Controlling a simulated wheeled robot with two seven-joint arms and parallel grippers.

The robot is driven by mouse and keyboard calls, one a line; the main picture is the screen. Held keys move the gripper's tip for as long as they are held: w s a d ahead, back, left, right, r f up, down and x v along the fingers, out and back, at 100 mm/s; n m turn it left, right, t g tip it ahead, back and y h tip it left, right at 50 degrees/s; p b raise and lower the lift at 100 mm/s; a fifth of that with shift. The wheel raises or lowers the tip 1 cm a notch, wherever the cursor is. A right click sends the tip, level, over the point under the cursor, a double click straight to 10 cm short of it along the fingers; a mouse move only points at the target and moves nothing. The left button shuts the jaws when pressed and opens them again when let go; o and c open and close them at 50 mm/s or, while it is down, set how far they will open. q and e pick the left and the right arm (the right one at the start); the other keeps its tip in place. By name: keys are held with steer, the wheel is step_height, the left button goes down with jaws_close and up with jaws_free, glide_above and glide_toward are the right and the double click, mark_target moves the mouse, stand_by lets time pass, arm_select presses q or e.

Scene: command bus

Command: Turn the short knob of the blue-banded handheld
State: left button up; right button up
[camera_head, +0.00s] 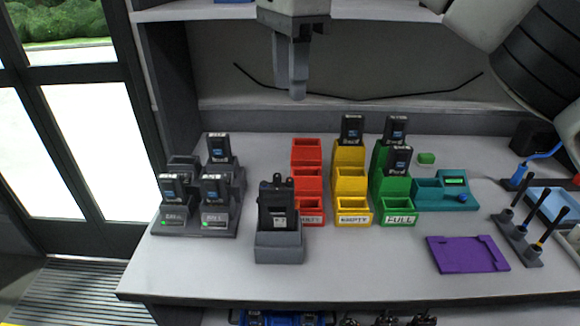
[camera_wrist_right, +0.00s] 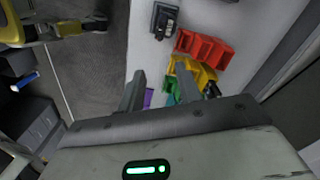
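A black handheld (camera_head: 278,212) stands upright in a grey holder (camera_head: 278,249) near the front of the desk. Two short stubs show on its top edge; I cannot tell which is the short knob, and no blue band is clearly visible. It also shows small at the top of the right wrist view (camera_wrist_right: 164,20). My right gripper (camera_head: 291,90) hangs above and behind the handheld, well apart from it. In the right wrist view its two fingers (camera_wrist_right: 161,72) are spread with nothing between them. My left gripper is not in view.
Chargers with batteries (camera_head: 200,219) stand left. Red (camera_head: 307,180), yellow (camera_head: 353,187) and green (camera_head: 393,190) bins stand right of the handheld. Beyond are a teal device (camera_head: 428,198), a purple tray (camera_head: 467,254) and a rack of sticks (camera_head: 517,239). A shelf (camera_head: 385,103) lies behind.

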mark_target(290, 179)
step_height(290, 179, down, 16)
steer(key=shift+r, duration=0.2)
steer(key=shift+c, duration=0.3)
jaws_close()
